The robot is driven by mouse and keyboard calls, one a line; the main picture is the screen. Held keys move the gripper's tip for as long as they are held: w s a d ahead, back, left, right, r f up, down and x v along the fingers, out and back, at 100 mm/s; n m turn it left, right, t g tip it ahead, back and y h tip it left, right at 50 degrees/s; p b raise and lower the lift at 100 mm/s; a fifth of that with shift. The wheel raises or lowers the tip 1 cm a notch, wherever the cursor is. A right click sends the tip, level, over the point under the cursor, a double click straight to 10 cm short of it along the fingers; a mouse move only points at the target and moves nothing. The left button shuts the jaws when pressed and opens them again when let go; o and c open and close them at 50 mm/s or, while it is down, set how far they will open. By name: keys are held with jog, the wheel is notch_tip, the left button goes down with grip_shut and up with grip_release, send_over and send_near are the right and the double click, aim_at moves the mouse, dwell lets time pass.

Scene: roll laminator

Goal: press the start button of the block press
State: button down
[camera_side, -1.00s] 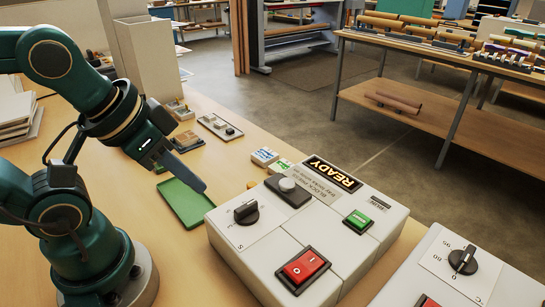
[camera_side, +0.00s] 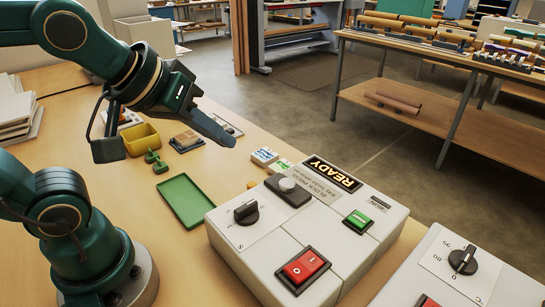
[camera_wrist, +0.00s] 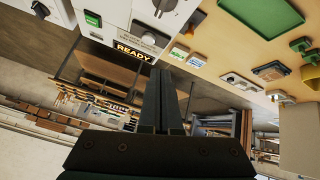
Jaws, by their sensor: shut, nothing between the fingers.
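The block press (camera_side: 290,255) is a pale grey box with a lit READY sign (camera_side: 332,174). On its top are a green button (camera_side: 357,221) beside a small label, a pale round knob (camera_side: 288,185), a black dial (camera_side: 246,212) and a red rocker switch (camera_side: 304,267). The wrist view shows the green button (camera_wrist: 92,18) at the top left and the round knob (camera_wrist: 148,38) nearer the fingers. My gripper (camera_side: 229,141) is shut and empty, raised in the air behind and left of the press, apart from it.
A second grey control box (camera_side: 470,265) stands at the right. A green tray (camera_side: 186,200), a yellow bin (camera_side: 142,139), a green part (camera_side: 157,162) and small blocks (camera_side: 264,156) lie on the table left of and behind the press. The air above the press is clear.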

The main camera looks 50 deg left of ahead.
jog(key=w+d+r+n+t, duration=0.1)
jog(key=w+d+r+n, duration=0.15)
jog(key=w, duration=0.35)
jog(key=m+h, duration=0.2)
jog(key=h, duration=0.1)
send_over(355, 221)
notch_tip(355, 221, down, 4)
jog(key=shift+f+n, duration=0.1)
jog(key=shift+n, duration=0.25)
jog(key=shift+s+f, duration=0.1)
jog(key=shift+f, duration=4.3)
jog(key=shift+f, duration=0.4)
